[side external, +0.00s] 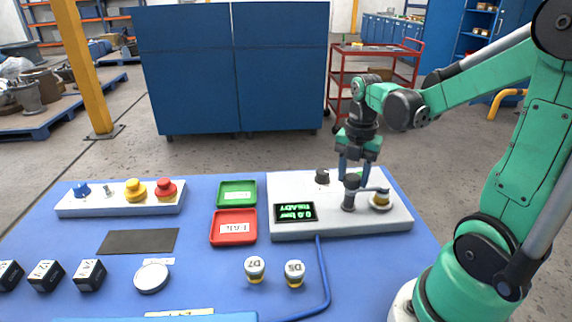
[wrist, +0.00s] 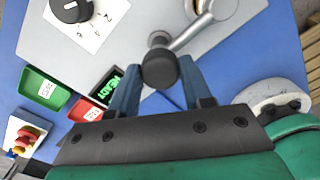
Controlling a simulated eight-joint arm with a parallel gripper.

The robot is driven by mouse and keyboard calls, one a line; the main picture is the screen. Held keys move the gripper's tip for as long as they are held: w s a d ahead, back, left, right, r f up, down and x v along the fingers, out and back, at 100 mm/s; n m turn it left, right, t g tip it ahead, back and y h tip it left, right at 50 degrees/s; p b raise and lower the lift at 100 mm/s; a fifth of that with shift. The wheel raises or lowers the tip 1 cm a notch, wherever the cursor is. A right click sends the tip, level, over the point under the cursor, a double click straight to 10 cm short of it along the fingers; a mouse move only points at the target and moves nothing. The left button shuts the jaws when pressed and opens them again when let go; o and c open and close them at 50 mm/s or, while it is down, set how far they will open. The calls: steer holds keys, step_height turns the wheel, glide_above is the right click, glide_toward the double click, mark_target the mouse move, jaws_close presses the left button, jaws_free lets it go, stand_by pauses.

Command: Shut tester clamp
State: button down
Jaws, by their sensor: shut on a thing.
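The tester (side external: 290,185) is a light grey box at the right of the blue table, with a lit display (side external: 296,212) reading 0.0 bar READY. Its clamp (side external: 373,190) has a grey bar running from a dark post to above a round seat with a yellow ring (side external: 380,205). In the wrist view the clamp bar (wrist: 186,36) ends near a dark round knob (wrist: 160,70). My gripper (side external: 353,178) points down over the clamp, its blue fingers on both sides of this knob, shut on it. The fingers' contact is partly hidden by the knob.
A green tray (side external: 237,192) and a red tray (side external: 233,227) stand left of the tester. Two valves labelled D7 (side external: 254,268) and D5 (side external: 294,272) stand in front, near a blue hose (side external: 324,275). A button panel (side external: 120,198) is at the left.

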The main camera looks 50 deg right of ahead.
mark_target(353, 177)
stand_by(0.4)
steer(key=shift+c, duration=1.8)
jaws_free()
steer(key=shift+r, duration=2.8)
